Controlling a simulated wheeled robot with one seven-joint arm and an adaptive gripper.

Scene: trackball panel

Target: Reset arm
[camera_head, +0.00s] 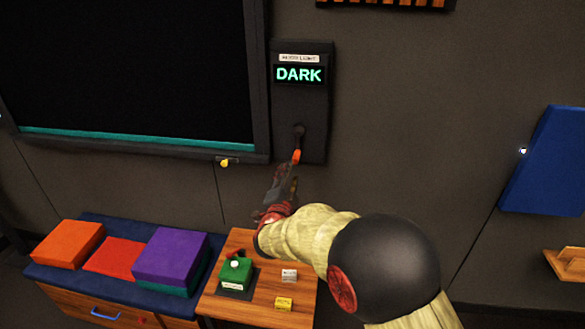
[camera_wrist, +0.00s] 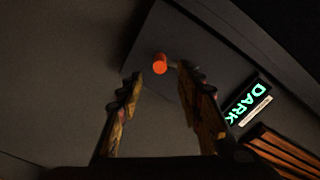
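My arm reaches up from the lower right in the head view, with my gripper (camera_head: 287,180) just below and in front of a dark wall panel (camera_head: 315,125). The panel carries a lit sign reading DARK (camera_head: 299,74) and a lever with an orange tip (camera_head: 296,156). In the wrist view my gripper (camera_wrist: 158,82) is open, its two fingers apart. The orange tip (camera_wrist: 160,63) appears between and just beyond the fingertips. I cannot tell whether a finger touches it. The DARK sign (camera_wrist: 247,103) also shows at the right of the wrist view.
A blue-topped bench (camera_head: 110,280) at left bears orange, red and purple blocks. A large black screen (camera_head: 130,65) hangs left of the panel. A blue board (camera_head: 550,165) is at right.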

